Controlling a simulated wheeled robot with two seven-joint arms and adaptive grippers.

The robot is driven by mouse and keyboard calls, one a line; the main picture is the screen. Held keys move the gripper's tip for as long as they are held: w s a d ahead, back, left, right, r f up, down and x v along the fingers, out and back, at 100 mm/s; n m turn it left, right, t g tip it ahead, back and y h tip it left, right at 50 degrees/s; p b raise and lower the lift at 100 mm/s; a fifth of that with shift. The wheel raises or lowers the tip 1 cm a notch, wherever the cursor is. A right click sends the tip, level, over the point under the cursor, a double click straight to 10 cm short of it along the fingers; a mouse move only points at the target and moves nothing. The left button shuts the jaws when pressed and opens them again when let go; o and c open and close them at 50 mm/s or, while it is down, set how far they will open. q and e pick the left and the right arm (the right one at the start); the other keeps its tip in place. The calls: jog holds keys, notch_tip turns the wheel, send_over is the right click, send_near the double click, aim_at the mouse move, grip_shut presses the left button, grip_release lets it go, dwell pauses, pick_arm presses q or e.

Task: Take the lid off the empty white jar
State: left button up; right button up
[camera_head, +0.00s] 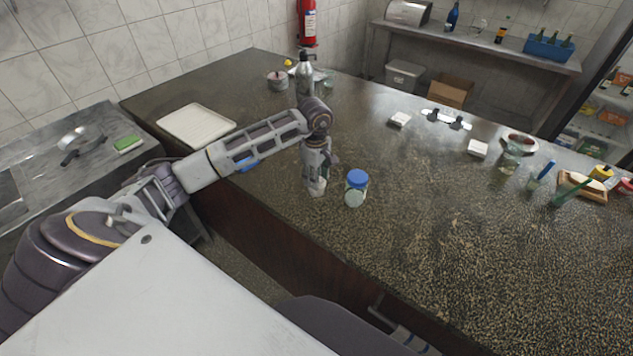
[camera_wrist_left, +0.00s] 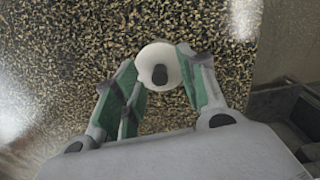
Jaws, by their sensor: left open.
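A small white round thing (camera_wrist_left: 157,52) with a dark spot on top, apparently the lidded white jar seen from above, shows in the left wrist view. It lies between the fingertips of my left gripper (camera_wrist_left: 154,72). The fingers are open on both sides of it; I cannot tell whether they touch it. In the head view my left gripper (camera_head: 317,178) points down at the counter near its front edge and hides most of what is under it. Whether the jar is empty cannot be seen. My right gripper is not clearly visible.
A clear jar with a blue lid (camera_head: 357,179) stands just right of my left gripper. A white tray (camera_head: 196,124) lies at the left of the dark counter (camera_head: 430,230). A steel bottle (camera_head: 304,75) and a pot (camera_head: 277,81) stand behind.

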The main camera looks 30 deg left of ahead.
pick_arm(q)
jog(key=shift+c, duration=0.3)
grip_shut()
jog(key=shift+r, duration=0.15)
dwell(0.3)
jog(key=shift+r+b, duration=0.3)
jog(key=shift+r, duration=0.55)
notch_tip(320, 180, up, 6)
jog(key=shift+r+b, duration=0.1)
jog(key=shift+b, duration=0.55)
jog(key=shift+r, duration=0.9)
